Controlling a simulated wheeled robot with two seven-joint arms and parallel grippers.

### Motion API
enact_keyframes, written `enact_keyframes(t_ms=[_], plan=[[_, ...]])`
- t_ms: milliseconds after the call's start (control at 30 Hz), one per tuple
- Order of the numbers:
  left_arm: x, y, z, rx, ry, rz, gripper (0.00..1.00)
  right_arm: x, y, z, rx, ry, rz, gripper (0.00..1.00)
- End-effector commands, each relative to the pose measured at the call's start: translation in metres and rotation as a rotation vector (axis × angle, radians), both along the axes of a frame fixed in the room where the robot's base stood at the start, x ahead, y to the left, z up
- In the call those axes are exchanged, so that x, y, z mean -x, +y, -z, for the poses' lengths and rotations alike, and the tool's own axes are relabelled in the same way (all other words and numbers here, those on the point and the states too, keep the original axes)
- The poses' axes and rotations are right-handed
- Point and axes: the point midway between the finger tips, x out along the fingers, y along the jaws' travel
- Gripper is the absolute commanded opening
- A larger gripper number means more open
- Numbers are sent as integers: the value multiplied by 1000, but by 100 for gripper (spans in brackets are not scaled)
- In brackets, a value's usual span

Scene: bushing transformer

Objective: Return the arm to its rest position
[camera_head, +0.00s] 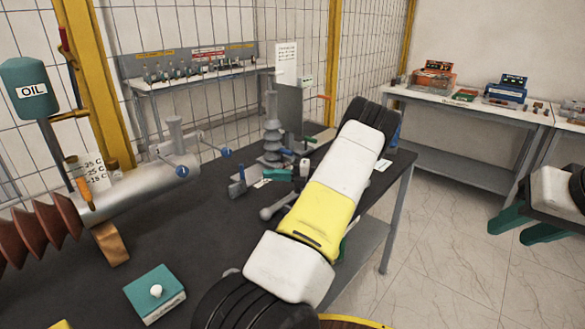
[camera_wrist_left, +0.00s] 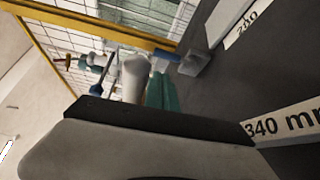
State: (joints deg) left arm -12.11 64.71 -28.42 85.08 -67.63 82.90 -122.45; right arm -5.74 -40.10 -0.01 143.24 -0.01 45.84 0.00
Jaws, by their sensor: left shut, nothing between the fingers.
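My left arm (camera_head: 322,212), white with a yellow band and black joints, reaches from the bottom middle over the dark workbench (camera_head: 95,300) to its right rear end. Its far end hides my left gripper in the head view. In the left wrist view, a large grey and black part of my left gripper (camera_wrist_left: 150,125) fills the lower picture.
A grey ribbed bushing (camera_head: 272,140) and small tools stand close left of my arm. Tiled floor (camera_head: 450,245) lies open to the right.

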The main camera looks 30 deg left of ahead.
Motion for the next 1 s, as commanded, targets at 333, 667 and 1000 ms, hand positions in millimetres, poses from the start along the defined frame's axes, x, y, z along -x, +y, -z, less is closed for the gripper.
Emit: enact_keyframes(t_ms=[333, 667, 1000], plan=[[3, -3, 0, -1, 0, -3, 0, 0, 0, 0, 0, 0, 0, 36], [5, -3, -2, 9, -20, -10, 0, 0, 0, 0, 0, 0, 0, 36], [63, -30, -41, 254, -643, -282, 0, 0, 0, 0, 0, 0, 0, 36]])
